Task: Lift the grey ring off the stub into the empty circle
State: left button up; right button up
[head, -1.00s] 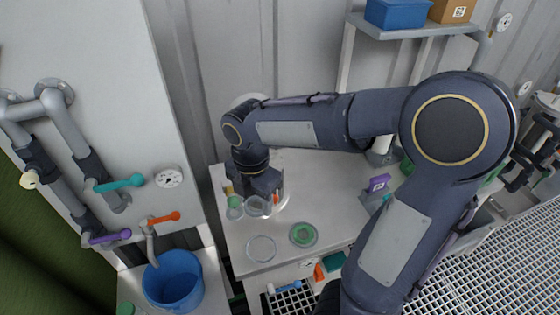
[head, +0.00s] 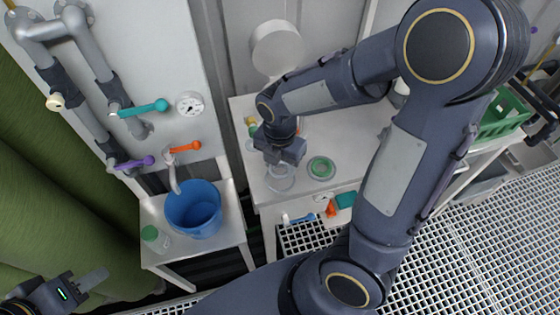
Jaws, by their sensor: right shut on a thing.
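My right gripper (head: 283,166) points down at the front left of the white counter, with its fingertips over the pale circle (head: 280,186). It is shut on the grey ring (head: 281,172), which is small and partly hidden by the fingers. The ring is over the circle; I cannot tell if it touches the counter. A round piece with a green centre and grey rim (head: 321,168) lies to the right of the circle. The stub is hidden behind my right gripper. My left gripper (head: 94,280) is at the lower left, far from the counter; its opening is unclear.
A blue bucket (head: 193,212) and a green-capped jar (head: 154,238) stand on the lower left bench. Pipes with teal (head: 143,108), purple (head: 135,163) and orange (head: 186,147) handles line the left wall. A green crate (head: 500,118) is at the right.

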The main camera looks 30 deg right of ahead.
jog(key=shift+f+b, duration=1.5)
jog(key=shift+f, duration=0.5)
jog(key=shift+f, duration=0.2)
jog(key=o, duration=1)
jog(key=shift+r, duration=0.1)
notch_tip(320, 180, up, 8)
jog(key=shift+f, duration=0.15)
